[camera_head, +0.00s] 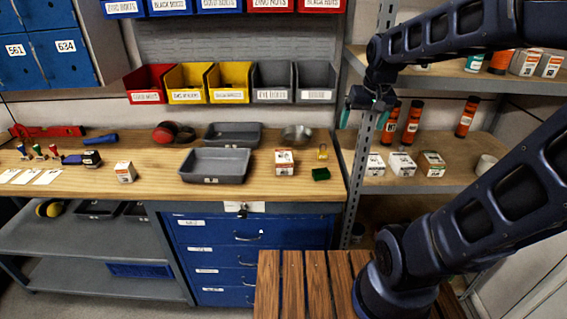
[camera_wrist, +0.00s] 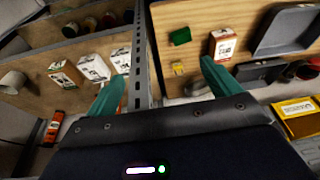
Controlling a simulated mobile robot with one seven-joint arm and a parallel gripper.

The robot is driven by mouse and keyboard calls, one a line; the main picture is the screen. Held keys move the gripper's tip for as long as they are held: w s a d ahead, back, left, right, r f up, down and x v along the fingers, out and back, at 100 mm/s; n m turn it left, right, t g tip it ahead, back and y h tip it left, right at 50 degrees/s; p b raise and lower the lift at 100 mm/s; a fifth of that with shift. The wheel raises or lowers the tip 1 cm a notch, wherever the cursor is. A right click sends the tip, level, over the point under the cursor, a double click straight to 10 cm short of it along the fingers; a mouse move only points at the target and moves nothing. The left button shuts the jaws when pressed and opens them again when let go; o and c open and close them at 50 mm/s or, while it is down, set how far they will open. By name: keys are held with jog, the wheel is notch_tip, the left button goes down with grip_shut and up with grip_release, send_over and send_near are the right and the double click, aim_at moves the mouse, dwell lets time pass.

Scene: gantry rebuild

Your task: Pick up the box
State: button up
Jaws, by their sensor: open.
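Several small boxes are in view, and I cannot tell which one the task means. One white box with a red-brown label (camera_head: 284,162) stands on the workbench between the grey trays and the green block; it also shows in the wrist view (camera_wrist: 222,45). Another small white box (camera_head: 125,172) stands further left on the bench. On the right shelf stand two white boxes (camera_head: 375,165) (camera_head: 402,164) and a box with a brown-green label (camera_head: 432,164). My gripper (camera_head: 366,112) is open and empty, raised near the shelf post. Its teal fingers (camera_wrist: 162,69) touch no box.
The metal shelf post (camera_head: 363,160) stands between bench and shelf, near my gripper. Grey trays (camera_head: 215,166), a green block (camera_head: 321,174) and a small yellow item (camera_head: 322,152) lie around the bench box. Orange bottles (camera_head: 411,122) stand behind the shelf boxes. A slatted wooden surface (camera_head: 292,290) is in front.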

jog(key=w+a+f+g, duration=0.2)
jog(key=w+a+f, duration=0.4)
jog(key=w+a, duration=0.5)
jog(key=g, duration=0.1)
send_near(283, 155)
jog(key=shift+d+f+h, duration=0.2)
jog(key=shift+f+h, duration=0.15)
jog(key=shift+h, duration=0.05)
jog(key=shift+w+a+f, duration=0.15)
jog(key=shift+a+f, duration=0.1)
jog(key=shift+f, duration=0.3)
notch_tip(283, 155, down, 5)
jog(key=shift+r, duration=0.1)
jog(key=shift+a+f, duration=0.2)
jog(key=shift+f, duration=2.5)
jog(key=c, duration=1.4)
jog(key=shift+r, duration=0.15)
